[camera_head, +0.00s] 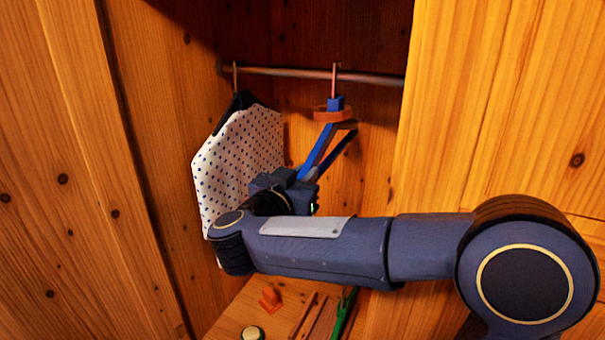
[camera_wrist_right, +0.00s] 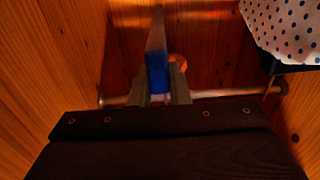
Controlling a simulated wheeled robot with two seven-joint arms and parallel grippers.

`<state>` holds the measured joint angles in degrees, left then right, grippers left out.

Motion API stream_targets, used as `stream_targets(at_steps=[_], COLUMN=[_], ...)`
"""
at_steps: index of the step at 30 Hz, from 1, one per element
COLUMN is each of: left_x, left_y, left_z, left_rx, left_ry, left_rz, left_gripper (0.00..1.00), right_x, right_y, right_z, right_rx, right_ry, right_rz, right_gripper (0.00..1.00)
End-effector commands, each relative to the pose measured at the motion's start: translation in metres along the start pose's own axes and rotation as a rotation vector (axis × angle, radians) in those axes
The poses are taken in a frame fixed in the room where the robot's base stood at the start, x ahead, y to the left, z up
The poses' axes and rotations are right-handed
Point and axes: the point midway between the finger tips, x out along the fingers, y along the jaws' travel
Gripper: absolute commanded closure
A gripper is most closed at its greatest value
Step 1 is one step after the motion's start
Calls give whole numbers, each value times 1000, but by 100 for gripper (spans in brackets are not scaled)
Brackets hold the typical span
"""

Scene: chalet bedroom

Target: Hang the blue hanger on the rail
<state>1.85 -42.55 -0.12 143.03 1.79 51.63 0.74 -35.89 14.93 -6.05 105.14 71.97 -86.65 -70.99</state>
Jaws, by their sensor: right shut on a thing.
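The blue hanger (camera_head: 335,103) is upright just under the rail (camera_head: 285,71), and its thin hook overlaps the rail, rising slightly above it. I cannot tell whether the hook's end lies over the back of the rail. My right gripper (camera_head: 338,128) reaches up from below and is shut on the hanger near its neck. In the right wrist view the blue hanger (camera_wrist_right: 157,75) sits between the two fingers (camera_wrist_right: 158,92), and the rail (camera_wrist_right: 220,93) runs across behind them. Much of the hanger is hidden or foreshortened. My left gripper is not in view.
A dotted white garment (camera_head: 235,150) on a black hanger (camera_head: 236,108) hangs from the rail, left of the gripper. The wooden wardrobe walls close in on both sides. Below lie an orange object (camera_head: 270,299), a round-topped jar (camera_head: 252,333) and a green item (camera_head: 344,313).

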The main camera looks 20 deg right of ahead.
Motion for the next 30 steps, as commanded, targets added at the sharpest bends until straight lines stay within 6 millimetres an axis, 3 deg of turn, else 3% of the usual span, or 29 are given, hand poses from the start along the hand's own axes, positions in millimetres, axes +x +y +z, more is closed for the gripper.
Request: stream_targets(at_steps=[11, 12, 17, 26, 30], left_x=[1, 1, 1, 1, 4], left_y=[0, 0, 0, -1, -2], left_z=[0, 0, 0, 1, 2], left_rx=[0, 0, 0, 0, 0], left_ry=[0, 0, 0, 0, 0], left_rz=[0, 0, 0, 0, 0], left_gripper=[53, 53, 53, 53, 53], right_x=[0, 0, 0, -2, -17], right_y=[0, 0, 0, 0, -1], right_z=[2, 2, 2, 3, 4], right_rx=[0, 1, 1, 0, 1], right_ry=[1, 1, 1, -1, -1], right_rz=[0, 0, 0, -1, -4], right_gripper=[100, 80, 59, 59, 59])
